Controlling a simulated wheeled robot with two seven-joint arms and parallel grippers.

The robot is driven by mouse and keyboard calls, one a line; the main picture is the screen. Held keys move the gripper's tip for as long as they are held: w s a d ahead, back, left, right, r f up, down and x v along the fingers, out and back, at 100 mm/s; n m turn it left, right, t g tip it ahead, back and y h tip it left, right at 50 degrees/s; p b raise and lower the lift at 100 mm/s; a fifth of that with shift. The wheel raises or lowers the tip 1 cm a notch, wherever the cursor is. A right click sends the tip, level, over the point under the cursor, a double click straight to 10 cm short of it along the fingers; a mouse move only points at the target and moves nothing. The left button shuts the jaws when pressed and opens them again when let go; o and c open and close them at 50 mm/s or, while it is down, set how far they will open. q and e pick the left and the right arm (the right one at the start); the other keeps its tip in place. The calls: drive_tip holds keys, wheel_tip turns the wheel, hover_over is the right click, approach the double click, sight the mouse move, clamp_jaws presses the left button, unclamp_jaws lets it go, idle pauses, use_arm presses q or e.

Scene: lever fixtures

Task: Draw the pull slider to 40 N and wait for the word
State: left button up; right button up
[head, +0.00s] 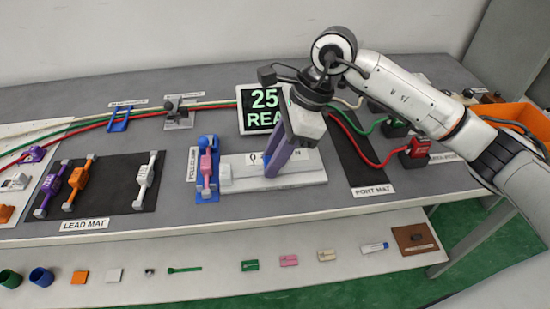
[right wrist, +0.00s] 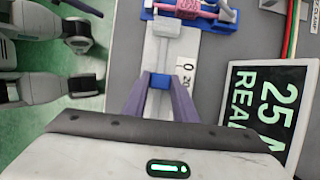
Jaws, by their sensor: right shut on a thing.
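The pull slider is a pale rail (head: 300,180) on the table, with a scale label (head: 306,157) partly hidden by my gripper. My right gripper (head: 277,168) points down over the rail, shut on a small blue handle (right wrist: 160,81) between its purple fingers. A grey bar (right wrist: 162,50) runs from the handle to a pale block (head: 225,174). At the rail's left end, a blue clamp (head: 208,193) holds a pink piece (head: 206,168). My left gripper is not in view.
The lead mat (head: 107,185) with several connectors lies left of the slider. The port mat (head: 362,165) with cables and a red plug (head: 416,150) lies to the right. An orange bin (head: 520,118) stands far right. A lower shelf (head: 220,275) holds small parts.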

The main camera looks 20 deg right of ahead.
drive_tip(key=shift+d, duration=0.15)
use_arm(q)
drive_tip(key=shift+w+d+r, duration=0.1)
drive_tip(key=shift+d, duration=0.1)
use_arm(e)
drive_tip(key=o, duration=0.9)
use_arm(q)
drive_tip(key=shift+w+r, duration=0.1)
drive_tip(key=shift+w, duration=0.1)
use_arm(e)
drive_tip(key=v, duration=1)
drive_tip(key=shift+r, duration=0.2)
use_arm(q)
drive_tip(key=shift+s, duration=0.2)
